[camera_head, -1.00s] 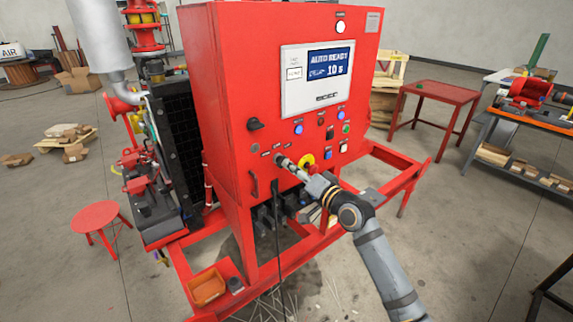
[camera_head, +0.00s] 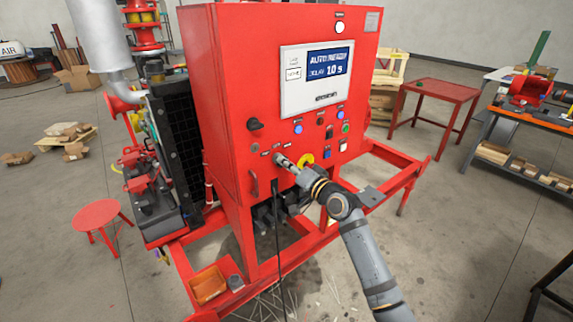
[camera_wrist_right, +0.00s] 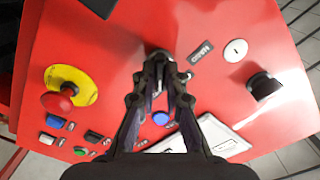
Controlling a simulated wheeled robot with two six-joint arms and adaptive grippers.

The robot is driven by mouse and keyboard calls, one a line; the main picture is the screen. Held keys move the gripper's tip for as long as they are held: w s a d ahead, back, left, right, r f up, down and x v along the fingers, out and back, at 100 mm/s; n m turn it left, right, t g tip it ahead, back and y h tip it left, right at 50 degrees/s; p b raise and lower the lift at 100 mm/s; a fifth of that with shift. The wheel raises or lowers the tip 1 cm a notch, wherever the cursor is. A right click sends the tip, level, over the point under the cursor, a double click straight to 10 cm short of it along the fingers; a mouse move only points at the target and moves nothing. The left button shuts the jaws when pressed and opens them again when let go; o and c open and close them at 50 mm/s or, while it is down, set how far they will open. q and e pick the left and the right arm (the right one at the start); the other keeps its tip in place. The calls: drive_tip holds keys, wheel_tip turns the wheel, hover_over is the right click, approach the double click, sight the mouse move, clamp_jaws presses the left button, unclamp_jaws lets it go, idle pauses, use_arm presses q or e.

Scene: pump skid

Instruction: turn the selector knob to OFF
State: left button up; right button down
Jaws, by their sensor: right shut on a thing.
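The selector knob (camera_wrist_right: 160,54) is on the lower left of the red panel's front, mostly hidden by my gripper. My right gripper (camera_head: 281,160) reaches in from the lower right and is shut on the knob. In the right wrist view the fingertips of my right gripper (camera_wrist_right: 161,70) close around the knob, with a small dark label plate (camera_wrist_right: 200,51) beside it. I cannot read the knob's pointer position. Small labels (camera_head: 277,147) show around the fingertips in the head view. My left gripper is not in view.
A red emergency button on a yellow disc (camera_wrist_right: 70,88) sits close beside the gripper. A larger black knob (camera_head: 254,124) is above left. Buttons and lamps (camera_head: 298,128) and a lit screen (camera_head: 328,62) are above right. A black cable (camera_head: 277,240) hangs below.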

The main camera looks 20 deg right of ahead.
drive_tip(key=shift+n+b, duration=4.8)
drive_tip(key=shift+b, duration=0.05)
drive_tip(key=shift+r, duration=0.15)
drive_tip(key=c, duration=1.4)
unclamp_jaws()
drive_tip(key=shift+a, duration=0.1)
